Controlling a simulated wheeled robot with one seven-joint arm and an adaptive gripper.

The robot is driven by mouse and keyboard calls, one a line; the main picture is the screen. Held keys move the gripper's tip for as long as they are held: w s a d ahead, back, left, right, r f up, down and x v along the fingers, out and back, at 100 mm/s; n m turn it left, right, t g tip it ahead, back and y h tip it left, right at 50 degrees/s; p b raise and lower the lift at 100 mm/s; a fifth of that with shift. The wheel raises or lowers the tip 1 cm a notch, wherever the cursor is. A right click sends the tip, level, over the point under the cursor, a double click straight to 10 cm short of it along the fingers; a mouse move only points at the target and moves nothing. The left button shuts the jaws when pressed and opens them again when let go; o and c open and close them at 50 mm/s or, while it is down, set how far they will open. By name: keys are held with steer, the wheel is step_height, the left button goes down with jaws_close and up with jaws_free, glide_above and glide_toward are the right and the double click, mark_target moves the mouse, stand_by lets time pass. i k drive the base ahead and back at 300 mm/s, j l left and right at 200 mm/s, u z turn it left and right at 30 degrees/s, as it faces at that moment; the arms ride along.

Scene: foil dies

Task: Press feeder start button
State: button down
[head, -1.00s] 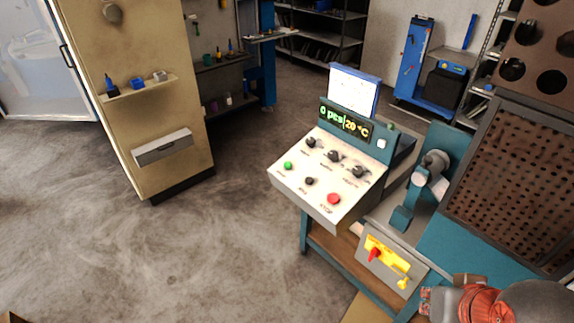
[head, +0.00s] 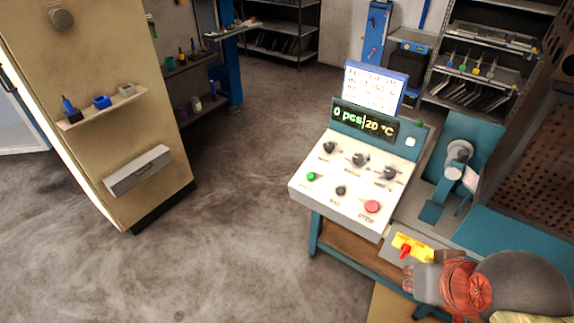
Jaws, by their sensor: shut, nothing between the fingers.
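The feeder control panel (head: 325,193) is a white sloped console on a teal bench. A green button (head: 311,176) sits at its lower left, likely the start button, though its label is too small to read. A black button (head: 341,190) and a red button (head: 372,207) follow to its right. Three black knobs sit in a row above. The display (head: 364,122) reads "0 pcs|20 °C". My gripper (head: 409,285) is at the lower right, below and right of the panel, apart from the buttons. Its fingers are shut and empty.
A yellow plate with a red switch (head: 406,250) is just above my gripper. A teal machine with a grey wheel (head: 459,152) and a perforated guard (head: 535,165) stand to the right. A beige cabinet (head: 90,165) stands at left. Floor between is clear.

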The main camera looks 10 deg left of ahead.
mark_target(310, 176)
steer(key=j+z, duration=0.35)
steer(key=j, duration=1.4)
